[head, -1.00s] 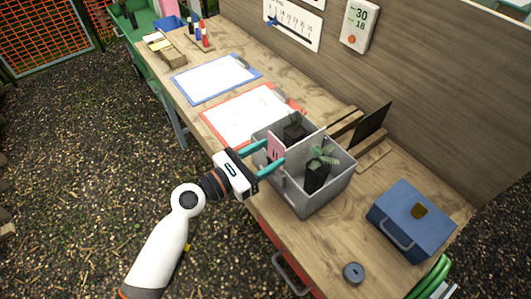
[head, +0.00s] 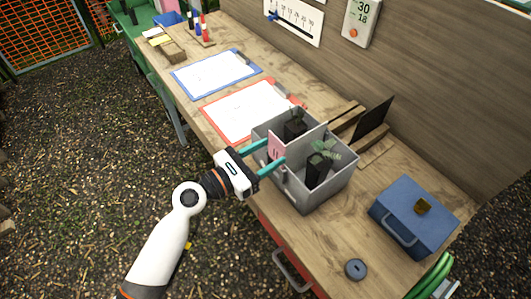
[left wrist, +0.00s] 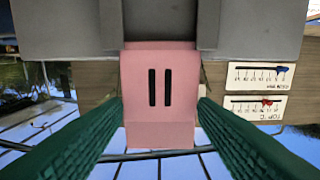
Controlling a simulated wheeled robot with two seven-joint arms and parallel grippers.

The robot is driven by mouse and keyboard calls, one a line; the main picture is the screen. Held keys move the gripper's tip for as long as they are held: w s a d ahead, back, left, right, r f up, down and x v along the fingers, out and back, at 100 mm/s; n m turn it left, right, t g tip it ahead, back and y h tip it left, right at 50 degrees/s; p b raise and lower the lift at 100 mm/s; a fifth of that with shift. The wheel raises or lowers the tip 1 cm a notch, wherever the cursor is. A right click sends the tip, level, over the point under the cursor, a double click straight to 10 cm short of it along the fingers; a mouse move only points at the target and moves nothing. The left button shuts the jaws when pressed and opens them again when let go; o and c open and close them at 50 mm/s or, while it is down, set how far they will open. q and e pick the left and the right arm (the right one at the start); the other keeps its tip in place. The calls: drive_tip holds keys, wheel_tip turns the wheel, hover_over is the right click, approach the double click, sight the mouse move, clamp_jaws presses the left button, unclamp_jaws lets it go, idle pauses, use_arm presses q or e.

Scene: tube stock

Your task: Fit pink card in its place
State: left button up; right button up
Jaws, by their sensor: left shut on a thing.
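The pink card (head: 274,146) has two black bars and stands upright at the near wall of the grey divided crate (head: 305,200). In the left wrist view the pink card (left wrist: 160,92) lies between the two green fingers, its upper end meeting the grey crate (left wrist: 70,28). I cannot tell how far it sits in a holder there. My left gripper (head: 275,152) is shut on the card, one teal finger at each side; it also shows in the left wrist view (left wrist: 160,108). My right gripper is not in view.
The crate holds dark pots, one with a green plant (head: 323,152), split by a divider. A blue box (head: 410,222) and a dark disc (head: 355,269) are to the right. Red (head: 250,112) and blue (head: 215,76) clipboards lie to the left. A black panel (head: 373,120) stands behind.

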use_arm(q)
drive_tip(key=shift+f, duration=0.1)
drive_tip(key=shift+f+b, duration=1)
drive_tip(key=shift+f, duration=0.2)
drive_tip(key=o, duration=1)
drive_tip(key=shift+o, duration=0.2)
drive_tip(key=b+v, duration=0.3)
drive_tip(key=v, duration=0.9)
